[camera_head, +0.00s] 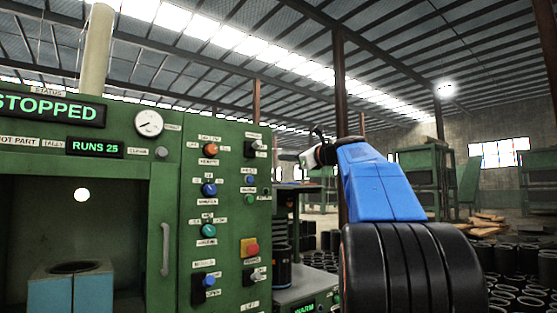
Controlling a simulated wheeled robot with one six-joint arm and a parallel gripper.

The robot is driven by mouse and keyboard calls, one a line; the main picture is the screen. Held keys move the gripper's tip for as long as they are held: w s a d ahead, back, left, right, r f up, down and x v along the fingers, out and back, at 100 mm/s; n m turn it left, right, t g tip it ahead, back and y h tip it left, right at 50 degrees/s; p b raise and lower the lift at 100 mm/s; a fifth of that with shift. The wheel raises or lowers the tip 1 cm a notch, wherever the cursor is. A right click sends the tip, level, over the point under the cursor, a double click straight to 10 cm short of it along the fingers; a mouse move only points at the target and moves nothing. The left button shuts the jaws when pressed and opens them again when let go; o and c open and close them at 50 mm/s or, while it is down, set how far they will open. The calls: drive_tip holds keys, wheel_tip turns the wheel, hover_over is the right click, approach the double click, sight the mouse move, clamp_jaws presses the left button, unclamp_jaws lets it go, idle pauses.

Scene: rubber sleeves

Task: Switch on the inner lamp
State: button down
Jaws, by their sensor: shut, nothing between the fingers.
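A green machine (160,125) fills the left side. Behind its window frame is a chamber with a pale round spot (82,194) on the back wall, possibly the inner lamp; I cannot tell if it is lit. The control panel at its right carries an orange knob (209,149), a blue knob (209,190), a teal knob (208,231) and several small switches, such as an upper-right toggle (256,148) and a lower-right one (257,275). Their labels are too small to read surely. My gripper (304,160) is shut and empty, right of the panel and apart from it.
A display (50,108) reads STOPPED and another reads RUNS 25. A red button (251,249) on a yellow plate sits low on the panel. A blue block (70,287) stands in the chamber. Several black sleeves (520,285) stand at the lower right.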

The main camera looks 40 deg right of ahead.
drive_tip(key=shift+s+d, duration=0.1)
drive_tip(key=shift+s, duration=0.95)
